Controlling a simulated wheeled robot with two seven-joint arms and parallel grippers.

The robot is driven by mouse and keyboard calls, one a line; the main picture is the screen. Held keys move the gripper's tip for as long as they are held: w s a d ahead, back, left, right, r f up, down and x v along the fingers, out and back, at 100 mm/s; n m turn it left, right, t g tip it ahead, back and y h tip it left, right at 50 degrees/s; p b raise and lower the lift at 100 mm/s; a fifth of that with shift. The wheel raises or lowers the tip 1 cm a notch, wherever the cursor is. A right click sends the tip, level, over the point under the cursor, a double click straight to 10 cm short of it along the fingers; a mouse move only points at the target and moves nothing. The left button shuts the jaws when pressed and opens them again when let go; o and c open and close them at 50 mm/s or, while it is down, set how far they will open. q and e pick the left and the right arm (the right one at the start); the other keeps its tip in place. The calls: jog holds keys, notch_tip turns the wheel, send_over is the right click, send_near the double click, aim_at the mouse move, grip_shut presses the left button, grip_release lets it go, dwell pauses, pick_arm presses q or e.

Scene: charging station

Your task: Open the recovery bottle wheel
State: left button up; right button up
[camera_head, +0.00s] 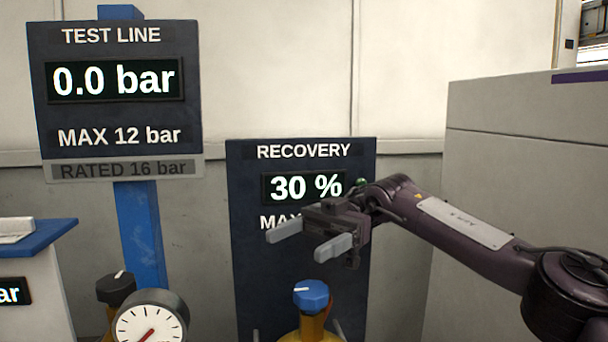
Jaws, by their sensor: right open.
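The recovery bottle (306,335) is yellow, and only its top shows at the bottom edge of the view. Its wheel (311,295) is a blue knob with a white mark on top, on an orange-brown valve neck. My right gripper (308,241) comes in from the right, above the blue wheel and apart from it in the picture. Its two grey fingers are spread and point left, with nothing between them. My left gripper is not in view.
The recovery panel (300,153) behind reads 30 % and is partly hidden by my right gripper. The test line panel (115,110) reads 0.0 bar. A gauge (151,320) and a black knob (116,288) stand left of the bottle. A grey cabinet (530,170) is at right.

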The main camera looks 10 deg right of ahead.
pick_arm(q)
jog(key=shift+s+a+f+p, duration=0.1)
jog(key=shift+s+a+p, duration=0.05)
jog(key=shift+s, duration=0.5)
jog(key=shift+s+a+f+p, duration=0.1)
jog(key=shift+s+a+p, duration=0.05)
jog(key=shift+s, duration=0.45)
pick_arm(e)
notch_tip(320, 180, up, 10)
jog(key=shift+r, duration=0.25)
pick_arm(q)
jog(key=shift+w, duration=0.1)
